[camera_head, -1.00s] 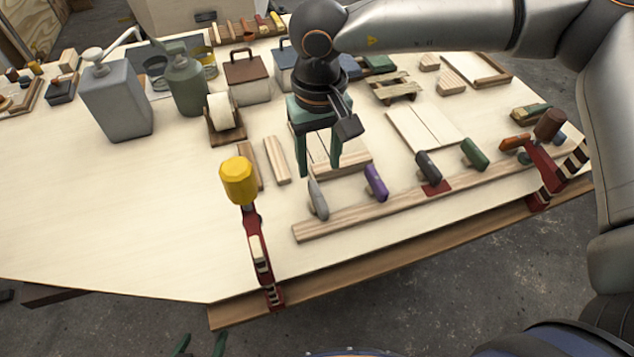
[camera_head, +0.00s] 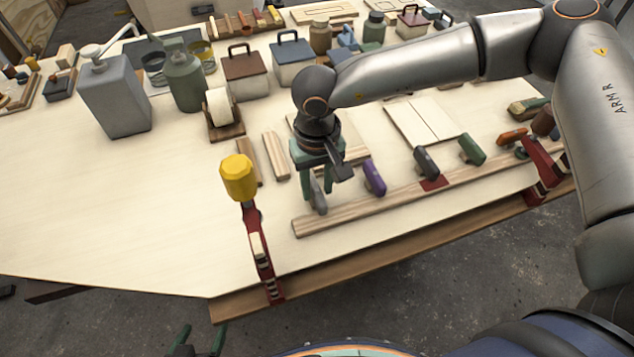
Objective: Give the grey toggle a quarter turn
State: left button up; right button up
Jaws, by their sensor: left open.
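The grey toggle (camera_head: 318,198) stands at the left end of a long wooden strip (camera_head: 400,197) along the table's front edge. My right gripper (camera_head: 317,190) has come down over it from above. Its green fingers are on either side of the toggle and appear apart; contact cannot be made out. The toggle's upper part is partly hidden by the gripper. My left gripper (camera_head: 198,342) is open and empty at the bottom edge of the view, off the table, with only its fingertips showing.
Purple (camera_head: 373,178), black (camera_head: 426,162) and green (camera_head: 472,150) toggles stand to the right along the strip. A yellow-handled clamp (camera_head: 239,178) rises to the left of the toggle. A red clamp (camera_head: 540,165) grips the right end.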

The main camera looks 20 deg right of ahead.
grip_shut()
dwell(0.4)
